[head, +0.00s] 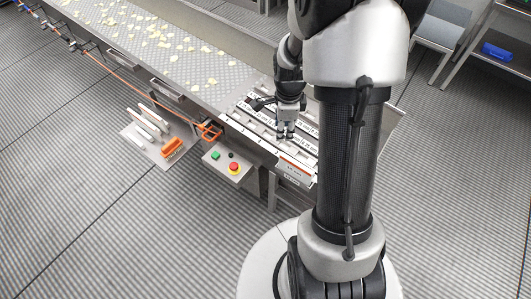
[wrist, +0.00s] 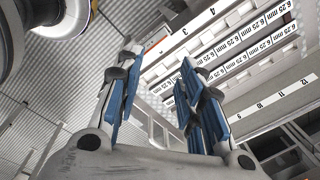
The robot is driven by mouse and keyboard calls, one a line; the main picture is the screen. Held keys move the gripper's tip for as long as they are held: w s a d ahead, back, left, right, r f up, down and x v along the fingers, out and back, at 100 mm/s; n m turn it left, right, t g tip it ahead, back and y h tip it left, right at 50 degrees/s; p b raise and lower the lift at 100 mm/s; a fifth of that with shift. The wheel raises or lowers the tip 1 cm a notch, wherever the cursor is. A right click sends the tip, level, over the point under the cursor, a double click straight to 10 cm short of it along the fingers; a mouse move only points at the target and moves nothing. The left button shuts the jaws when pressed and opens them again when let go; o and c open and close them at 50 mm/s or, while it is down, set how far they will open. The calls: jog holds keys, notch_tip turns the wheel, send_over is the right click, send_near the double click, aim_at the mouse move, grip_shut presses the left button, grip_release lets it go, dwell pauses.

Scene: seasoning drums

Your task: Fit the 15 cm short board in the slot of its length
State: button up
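My gripper (head: 286,133) is over the slotted rack (head: 252,124) in the head view. In the wrist view its two blue-padded fingers (wrist: 158,72) stand apart, with no board visible between them. The rack has long pale rows with printed labels. The wrist view shows strips (wrist: 255,50) reading "6.25 mm" and small numbers along the rows. Several pale boards (head: 150,121) lie on a grey side tray (head: 135,134) left of the rack. I cannot tell which board is the 15 cm one. My arm hides part of the rack's right side.
An orange object (head: 172,149) lies on the side tray. A control box with a red button (head: 234,168) and a green one stands in front of the rack. A conveyor (head: 165,45) with scattered yellowish pieces runs behind. A blue bin (head: 497,51) sits on a shelf at right.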

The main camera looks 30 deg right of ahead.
jog(key=s+a+r+n+t, duration=0.1)
jog(key=s+a+r+n, duration=0.1)
jog(key=a+r+n, duration=0.6)
jog(key=s+a+r+n+t, duration=0.2)
jog(key=s+a+r+n, duration=0.8)
jog(key=s+r+n, duration=0.3)
jog(key=s+n, duration=0.2)
jog(key=shift+s+r+n+t+y, duration=0.15)
jog(key=shift+r+n+t+y, duration=0.15)
jog(key=shift+r+n, duration=0.1)
